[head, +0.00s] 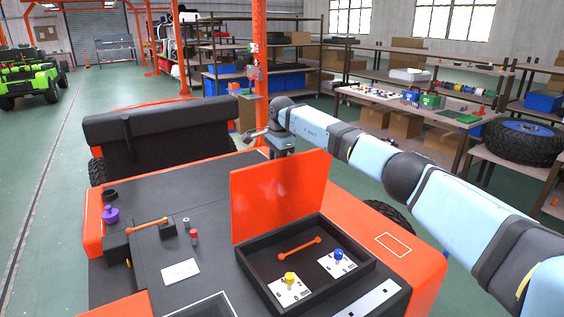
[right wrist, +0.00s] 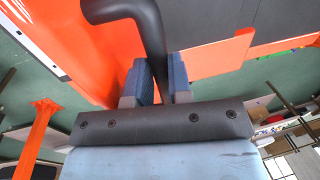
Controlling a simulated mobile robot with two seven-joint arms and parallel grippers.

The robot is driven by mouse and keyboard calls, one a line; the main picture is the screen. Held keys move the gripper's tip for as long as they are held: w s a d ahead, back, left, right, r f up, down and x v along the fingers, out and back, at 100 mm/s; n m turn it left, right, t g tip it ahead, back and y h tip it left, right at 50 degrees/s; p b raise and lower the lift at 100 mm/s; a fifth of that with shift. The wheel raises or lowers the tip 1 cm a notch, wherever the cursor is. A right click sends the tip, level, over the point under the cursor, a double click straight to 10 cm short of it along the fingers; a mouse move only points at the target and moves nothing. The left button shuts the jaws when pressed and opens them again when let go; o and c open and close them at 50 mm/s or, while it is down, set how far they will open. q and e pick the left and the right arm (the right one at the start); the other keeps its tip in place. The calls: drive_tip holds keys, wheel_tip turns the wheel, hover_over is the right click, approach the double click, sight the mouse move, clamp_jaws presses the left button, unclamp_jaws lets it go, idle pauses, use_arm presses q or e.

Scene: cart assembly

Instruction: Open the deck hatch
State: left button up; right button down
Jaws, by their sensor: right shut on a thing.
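The deck hatch (head: 280,195) is an orange panel standing nearly upright at the back edge of a black-walled compartment (head: 262,283) in the cart deck. The compartment is open and its inside shows. My right arm reaches in from the right, and my right gripper (head: 272,138) is beyond the hatch, partly hidden by its upper edge. In the right wrist view, the blue fingers of my right gripper (right wrist: 161,82) are shut around a thick black bent bar (right wrist: 150,35). Whether this bar belongs to the hatch cannot be told. My left gripper is out of view.
Inside the compartment are an orange bar (head: 300,249), a yellow knob (head: 290,279) and a blue knob (head: 338,256). A purple knob (head: 111,215) stands on the deck at left. A black seat back (head: 160,128) rises behind. Shelves and a worktable stand farther back.

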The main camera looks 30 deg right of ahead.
drive_tip(key=shift+a+f, duration=0.15)
drive_tip(key=shift+f, duration=0.3)
drive_tip(key=c, duration=1.2)
unclamp_jaws()
drive_tip(key=shift+w+f, duration=0.1)
drive_tip(key=shift+w, duration=0.05)
drive_tip(key=shift+o, duration=0.7)
drive_tip(key=shift+w, duration=0.2)
drive_tip(key=shift+r, duration=0.6)
wheel_tip(320, 180, up, 13)
drive_tip(key=s, duration=0.2)
drive_tip(key=shift+s+f+b, duration=0.15)
drive_tip(key=shift+f+b, duration=0.05)
drive_tip(key=shift+b, duration=0.15)
